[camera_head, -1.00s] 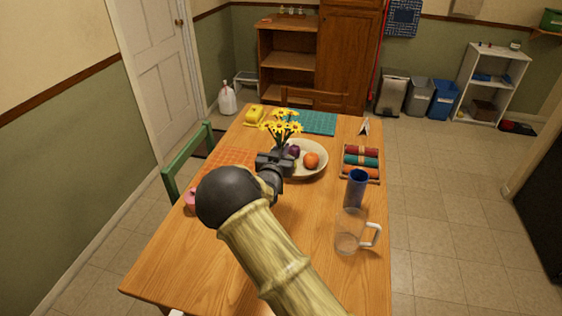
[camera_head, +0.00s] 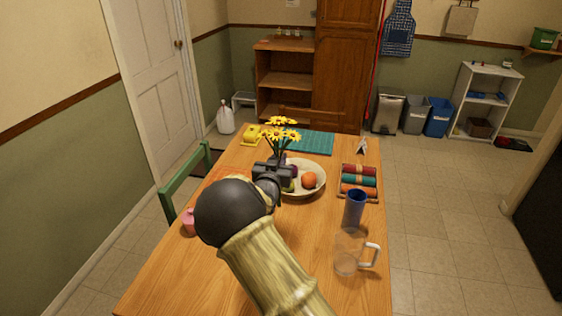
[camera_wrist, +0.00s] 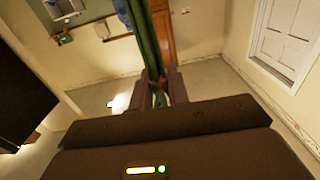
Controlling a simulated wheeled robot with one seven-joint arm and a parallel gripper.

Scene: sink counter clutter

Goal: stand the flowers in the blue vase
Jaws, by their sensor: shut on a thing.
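The yellow flowers (camera_head: 280,134) stand roughly upright above my gripper (camera_head: 272,172) in the head view. My gripper is shut on their green stems (camera_wrist: 144,50), which run up between the fingers in the wrist view. The lower stem ends are hidden behind my gripper and arm. The blue vase (camera_head: 354,208) stands upright on the table to the right of my gripper, apart from it. Its opening faces up and nothing shows sticking out of it.
A bowl (camera_head: 318,186) with an orange and other fruit sits just behind my gripper. A clear pitcher (camera_head: 349,252) stands in front of the vase. A tray of rolled cloths (camera_head: 359,168) lies behind the vase. Bare wooden table (camera_head: 310,245) shows left of the pitcher.

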